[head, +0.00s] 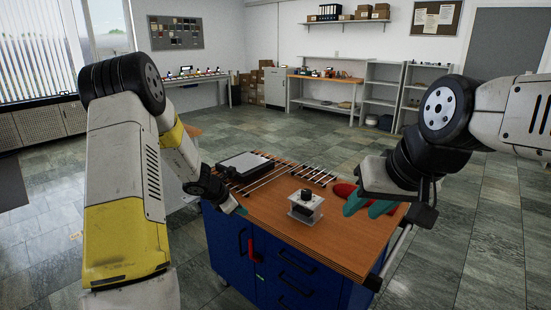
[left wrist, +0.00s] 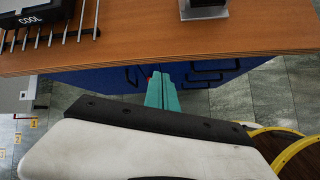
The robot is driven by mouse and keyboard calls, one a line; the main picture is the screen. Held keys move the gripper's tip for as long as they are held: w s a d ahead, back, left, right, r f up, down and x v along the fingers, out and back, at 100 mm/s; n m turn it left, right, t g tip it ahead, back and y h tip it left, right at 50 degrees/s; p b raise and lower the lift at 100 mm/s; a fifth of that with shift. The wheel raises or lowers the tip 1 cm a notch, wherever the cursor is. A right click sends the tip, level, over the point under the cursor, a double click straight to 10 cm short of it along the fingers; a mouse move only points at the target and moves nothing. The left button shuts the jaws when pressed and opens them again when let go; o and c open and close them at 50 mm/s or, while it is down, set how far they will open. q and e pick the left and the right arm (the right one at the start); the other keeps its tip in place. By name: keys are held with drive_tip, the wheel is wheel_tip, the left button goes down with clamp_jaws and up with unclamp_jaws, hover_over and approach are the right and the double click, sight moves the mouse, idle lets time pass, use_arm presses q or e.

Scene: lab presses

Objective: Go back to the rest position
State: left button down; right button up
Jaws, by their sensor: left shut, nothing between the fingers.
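My left gripper (head: 238,208) is at the left front edge of the wooden-topped blue cabinet, empty. In the left wrist view its teal fingers (left wrist: 163,93) are together, in front of the cabinet edge. My right gripper (head: 368,206) hangs over the right part of the top, its two teal fingers apart with nothing seen between them. A small press (head: 305,208), pale with a black knob, stands on the top between the grippers, apart from both. Its base also shows in the left wrist view (left wrist: 204,10).
The blue cabinet (head: 225,240) has a wooden top (head: 265,215). A dark box (head: 244,165), marked COOL in the left wrist view, and a rack of metal rods (head: 285,172) are at its back. A red object (head: 345,189) lies behind my right gripper. Floor around is open.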

use_arm(q)
drive_tip(key=s+d+r+m+h, duration=0.1)
drive_tip(key=s+d+r+m, duration=0.2)
drive_tip(key=s+r+m, duration=0.55)
drive_tip(key=s+d+r+m, duration=0.3)
drive_tip(key=s+r+m, duration=0.2)
drive_tip(key=r, duration=0.7)
drive_tip(key=s+a+r+m+y, duration=0.1)
drive_tip(key=s+a+r+m, duration=0.1)
drive_tip(key=s+m, duration=0.4)
drive_tip(key=s+a+r+m+y, duration=0.2)
drive_tip(key=s+m, duration=0.4)
drive_tip(key=s, duration=0.9)
drive_tip(key=shift+a+r, duration=0.6)
drive_tip(key=shift+r, duration=0.2)
